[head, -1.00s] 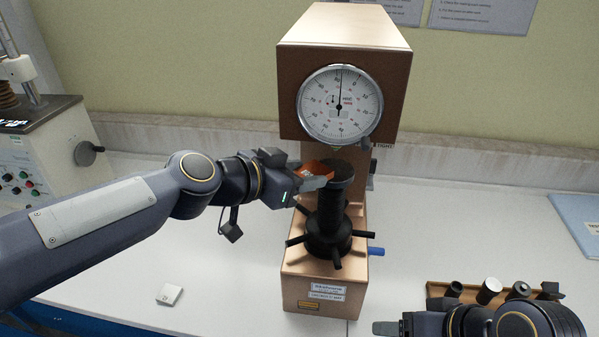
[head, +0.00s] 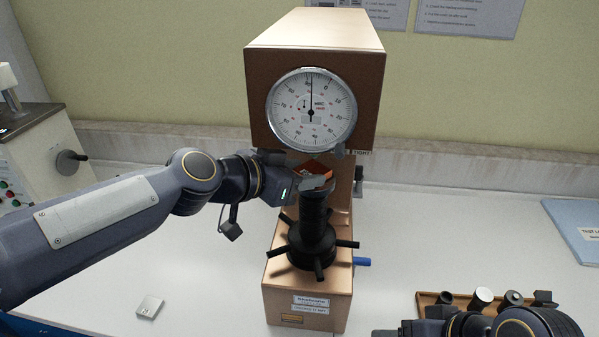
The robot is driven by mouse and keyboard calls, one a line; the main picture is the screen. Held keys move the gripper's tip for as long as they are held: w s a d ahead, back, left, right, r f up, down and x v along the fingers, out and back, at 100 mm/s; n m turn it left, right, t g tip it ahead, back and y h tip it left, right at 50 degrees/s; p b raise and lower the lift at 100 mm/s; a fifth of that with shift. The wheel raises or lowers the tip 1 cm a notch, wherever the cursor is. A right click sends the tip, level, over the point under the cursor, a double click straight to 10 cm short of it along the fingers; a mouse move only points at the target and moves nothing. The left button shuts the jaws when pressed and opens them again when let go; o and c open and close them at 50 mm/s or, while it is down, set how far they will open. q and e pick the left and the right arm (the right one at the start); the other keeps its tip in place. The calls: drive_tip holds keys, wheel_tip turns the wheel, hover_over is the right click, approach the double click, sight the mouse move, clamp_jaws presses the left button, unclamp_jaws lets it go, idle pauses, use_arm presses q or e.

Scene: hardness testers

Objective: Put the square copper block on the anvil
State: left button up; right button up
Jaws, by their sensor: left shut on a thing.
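The copper block (head: 312,168) is a flat orange-brown square held in my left gripper (head: 308,181), which is shut on it. The block is over the anvil (head: 316,193), the round dark top of the black screw column, under the tester's dial. The fingers hide part of the anvil, and I cannot tell whether the block touches it. My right gripper (head: 385,333) shows only as a tip at the bottom edge, too little to tell whether it is open.
The copper-coloured hardness tester (head: 315,95) stands in the middle, with black spokes around its column. A silver square block (head: 150,307) lies at the lower left. A wooden tray (head: 425,298) with several cylinders is at the lower right, a blue folder (head: 575,228) at the right.

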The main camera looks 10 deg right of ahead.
use_arm(q)
drive_tip(key=shift+f+b, duration=0.1)
drive_tip(key=shift+b, duration=0.35)
idle(0.5)
drive_tip(key=o, duration=1.3)
drive_tip(key=shift+f, duration=0.1)
drive_tip(key=shift+c, duration=1.1)
drive_tip(key=s+a+b, duration=0.3)
drive_tip(key=s+a, duration=0.1)
drive_tip(key=a, duration=0.1)
drive_tip(key=shift+a+r, duration=0.25)
drive_tip(key=shift+a, duration=0.15)
